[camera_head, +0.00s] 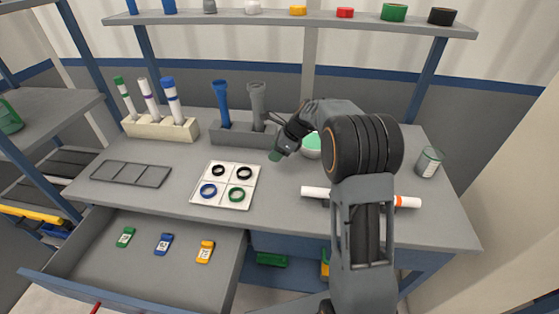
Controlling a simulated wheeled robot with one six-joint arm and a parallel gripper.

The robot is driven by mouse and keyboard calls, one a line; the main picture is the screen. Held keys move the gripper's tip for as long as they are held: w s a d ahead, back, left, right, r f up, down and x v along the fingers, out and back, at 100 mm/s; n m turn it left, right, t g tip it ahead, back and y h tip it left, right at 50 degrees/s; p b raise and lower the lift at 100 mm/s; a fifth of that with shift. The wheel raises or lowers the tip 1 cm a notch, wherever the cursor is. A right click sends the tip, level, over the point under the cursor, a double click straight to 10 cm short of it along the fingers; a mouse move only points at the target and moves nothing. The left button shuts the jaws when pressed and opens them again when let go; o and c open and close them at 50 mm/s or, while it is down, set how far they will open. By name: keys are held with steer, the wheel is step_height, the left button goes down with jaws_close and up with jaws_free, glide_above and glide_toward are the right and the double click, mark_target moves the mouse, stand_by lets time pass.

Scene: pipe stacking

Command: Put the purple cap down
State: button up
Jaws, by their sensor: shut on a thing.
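My gripper (279,151) is shut over the tabletop, to the right of the white square tray (224,192) and in front of the dark grey holder (236,136). A small dark greenish shape shows at its tip. I cannot tell whether this is a fingertip or the held thing. I cannot make out a purple cap in the grip; the wrist and fingers hide much there. A white tube with purple marking (149,98) stands in the beige rack (159,129), between a green-topped tube (126,96) and a blue-topped tube (171,98).
The white tray holds black, blue and green rings. A grey compartment tray (131,173) lies at left. A teal-green bowl (311,146) sits behind my wrist, and a glass jar (429,162) at right. The drawer (150,262) is open in front. A white tube (313,191) lies near my arm.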

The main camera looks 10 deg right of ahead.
mark_target(274, 166)
steer(key=shift+w+d+f, duration=0.35)
steer(key=shift+f, duration=0.3)
steer(key=shift+w+d+f, duration=0.35)
steer(key=shift+f, duration=0.25)
steer(key=shift+w+d+f, duration=0.15)
steer(key=shift+f, duration=1.6)
steer(key=shift+f, duration=0.15)
steer(key=o, duration=0.9)
